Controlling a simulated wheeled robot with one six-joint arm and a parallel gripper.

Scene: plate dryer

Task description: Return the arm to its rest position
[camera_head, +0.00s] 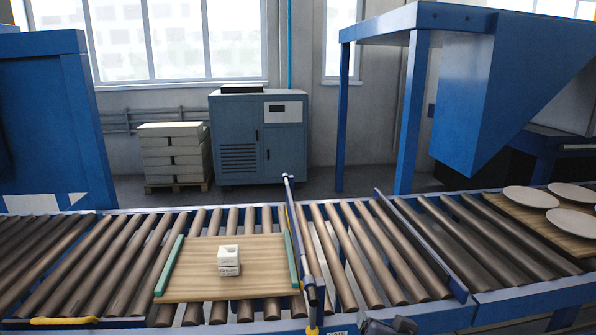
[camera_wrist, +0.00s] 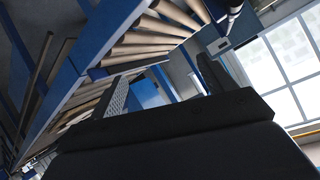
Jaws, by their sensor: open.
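My gripper (camera_wrist: 163,78) shows in the wrist view with its two dark fingers spread apart. The gap between them is empty, and the view past them is tilted, with rollers, blue frame and a window behind. No held object shows. In the head view I cannot clearly make out the gripper; only a small dark piece shows at the bottom edge, and I cannot tell what it is. The arm's full pose is not visible.
A roller conveyor (camera_head: 345,255) crosses the front. It carries a wooden board (camera_head: 195,270) with green side strips and a small white block (camera_head: 229,260). Another wooden board (camera_head: 515,212) with pale plates (camera_head: 530,197) lies at right. A blue machine (camera_head: 480,95) stands behind.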

